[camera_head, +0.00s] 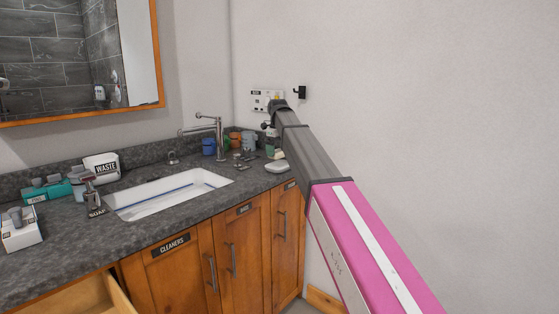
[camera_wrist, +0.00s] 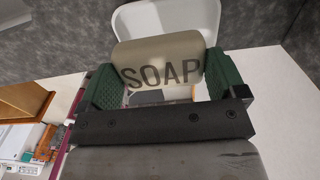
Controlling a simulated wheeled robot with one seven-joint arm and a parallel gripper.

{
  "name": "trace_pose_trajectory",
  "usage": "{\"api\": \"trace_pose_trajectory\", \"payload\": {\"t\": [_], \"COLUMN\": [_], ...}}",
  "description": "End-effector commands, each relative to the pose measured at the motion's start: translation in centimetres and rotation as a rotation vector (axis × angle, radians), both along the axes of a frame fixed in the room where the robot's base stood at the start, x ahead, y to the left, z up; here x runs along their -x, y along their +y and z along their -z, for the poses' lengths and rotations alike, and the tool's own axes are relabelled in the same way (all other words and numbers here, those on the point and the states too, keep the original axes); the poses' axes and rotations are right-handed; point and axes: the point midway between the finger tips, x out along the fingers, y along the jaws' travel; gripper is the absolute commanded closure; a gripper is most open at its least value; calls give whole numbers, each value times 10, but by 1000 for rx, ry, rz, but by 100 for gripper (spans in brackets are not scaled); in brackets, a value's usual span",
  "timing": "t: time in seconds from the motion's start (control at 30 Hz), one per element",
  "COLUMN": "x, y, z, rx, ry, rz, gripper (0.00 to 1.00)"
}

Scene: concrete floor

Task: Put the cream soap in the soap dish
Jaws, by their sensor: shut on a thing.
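The cream soap (camera_wrist: 160,58), a pale rounded bar with SOAP in dark letters, is between the green-padded fingers of my gripper (camera_wrist: 163,78) in the wrist view. The fingers press on its two sides. A whitish soap dish (camera_wrist: 165,17) shows just beyond the soap, partly covered by it; I cannot tell the gap between them. In the head view the dish (camera_head: 278,167) lies at the right end of the grey counter. My gripper (camera_head: 271,142) is above and slightly behind it there, partly hidden by my arm.
The dark grey counter (camera_head: 70,236) holds a white sink (camera_head: 165,195) with a tap (camera_head: 212,130). Blue, orange and grey cups stand near the back corner, with small dark items in front. A WASTE box (camera_head: 103,167) and a SOAP bottle (camera_head: 92,195) are left. A drawer is open at lower left.

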Motion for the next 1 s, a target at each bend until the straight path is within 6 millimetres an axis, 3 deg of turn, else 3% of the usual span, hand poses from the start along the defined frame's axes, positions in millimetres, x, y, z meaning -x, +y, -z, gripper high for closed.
{"api": "trace_pose_trajectory", "payload": {"t": [0.27,0.5,0.87,0.9,0.93,1.0], "x": [-5,-5,-5,-6,-6,-6], "y": [-7,-7,-7,-6,-6,-6], "z": [14,44,48,48,48,48], "rx": [0,0,0,0,-1,0], "ry": [0,0,0,0,-1,0], "rz": [-1,-1,-1,-1,-1,-1], "gripper": [37,37,37,7,0,0]}}
